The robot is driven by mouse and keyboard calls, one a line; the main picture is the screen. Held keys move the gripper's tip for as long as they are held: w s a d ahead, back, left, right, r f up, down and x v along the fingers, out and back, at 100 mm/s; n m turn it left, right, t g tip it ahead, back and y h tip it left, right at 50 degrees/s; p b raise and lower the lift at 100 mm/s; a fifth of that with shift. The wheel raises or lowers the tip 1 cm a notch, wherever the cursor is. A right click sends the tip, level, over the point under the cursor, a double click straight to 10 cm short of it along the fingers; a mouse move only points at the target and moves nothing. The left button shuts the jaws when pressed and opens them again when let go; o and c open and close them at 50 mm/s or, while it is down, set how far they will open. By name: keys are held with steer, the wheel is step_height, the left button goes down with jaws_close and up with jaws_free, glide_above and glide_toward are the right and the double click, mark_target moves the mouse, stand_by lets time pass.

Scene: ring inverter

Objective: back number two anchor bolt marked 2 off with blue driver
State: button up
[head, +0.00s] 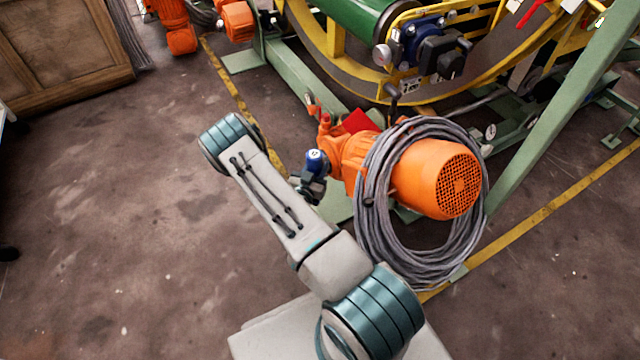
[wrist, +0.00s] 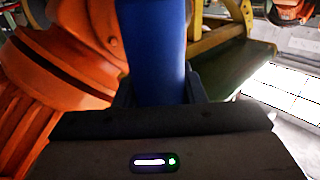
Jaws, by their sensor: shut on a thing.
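The blue driver (head: 315,158) stands upright beside the orange motor in the head view. In the wrist view its blue body (wrist: 155,50) rises between the fingers of my gripper (wrist: 160,92). My gripper (head: 311,183) is shut on the driver, just left of the motor's gearbox end. The anchor bolt marked 2 cannot be made out in either view. The lower end of the driver is hidden, so I cannot tell whether it touches a bolt.
The orange motor (head: 428,178) has a grey cable coil (head: 372,215) around it. A green frame beam (head: 305,80) and a yellow ring (head: 345,72) stand behind. A wooden cabinet (head: 65,45) is at the upper left.

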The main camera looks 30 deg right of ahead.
steer(key=shift+s+d+f+b, duration=0.1)
steer(key=shift+s+f+b, duration=0.15)
steer(key=shift+f, duration=0.3)
steer(key=shift+s+d+f+b, duration=0.15)
steer(key=shift+f+b, duration=0.1)
steer(key=shift+f, duration=0.25)
steer(key=shift+s+d+f+b, duration=0.15)
steer(key=shift+f+b, duration=0.1)
steer(key=shift+f, duration=0.3)
